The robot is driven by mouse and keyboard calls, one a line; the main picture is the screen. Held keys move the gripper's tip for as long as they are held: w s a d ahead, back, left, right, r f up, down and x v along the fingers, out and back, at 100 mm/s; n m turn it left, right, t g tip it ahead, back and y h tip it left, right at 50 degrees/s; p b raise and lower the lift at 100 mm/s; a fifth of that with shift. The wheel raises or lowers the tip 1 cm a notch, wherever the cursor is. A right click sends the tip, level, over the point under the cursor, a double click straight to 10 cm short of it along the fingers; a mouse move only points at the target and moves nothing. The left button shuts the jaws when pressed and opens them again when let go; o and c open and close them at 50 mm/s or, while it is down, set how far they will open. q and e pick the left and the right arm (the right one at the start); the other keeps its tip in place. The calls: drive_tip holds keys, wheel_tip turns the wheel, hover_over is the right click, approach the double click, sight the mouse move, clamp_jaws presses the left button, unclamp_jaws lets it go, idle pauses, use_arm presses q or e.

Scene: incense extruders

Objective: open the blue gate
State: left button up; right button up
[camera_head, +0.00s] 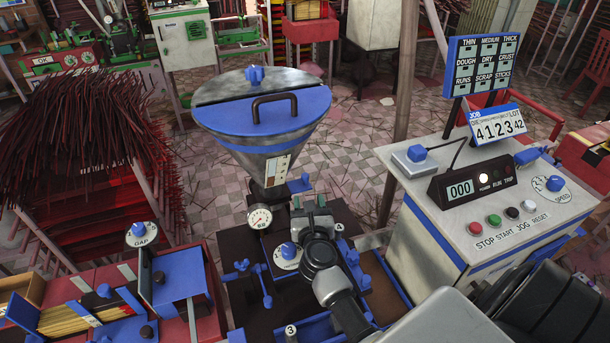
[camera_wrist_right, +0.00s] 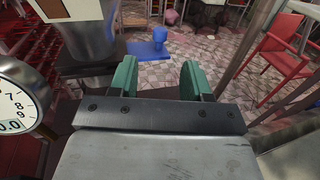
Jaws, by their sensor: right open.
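The blue gate (camera_head: 300,184) is a small blue plate with a knob. It sticks out to the right from the neck below the metal hopper (camera_head: 262,158). In the right wrist view the gate (camera_wrist_right: 148,49) lies beyond the fingertips, with its knob standing up. My right gripper (camera_head: 311,207) is just below and in front of the gate in the head view. Its green fingers (camera_wrist_right: 157,75) are apart with nothing between them, and the gate shows through the gap, not touched. My left gripper is not in view.
A round pressure gauge (camera_head: 259,217) stands left of my right gripper. A control console (camera_head: 480,200) with buttons and a display stands to the right. A blue guard box (camera_head: 180,275) is at lower left. Tiled floor (camera_head: 345,165) is open behind the gate.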

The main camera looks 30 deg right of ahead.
sight(306, 179)
drive_tip(key=x, duration=0.9)
drive_tip(key=shift+r, duration=0.1)
drive_tip(key=shift+c, duration=0.5)
drive_tip(key=shift+d, duration=0.1)
clamp_jaws()
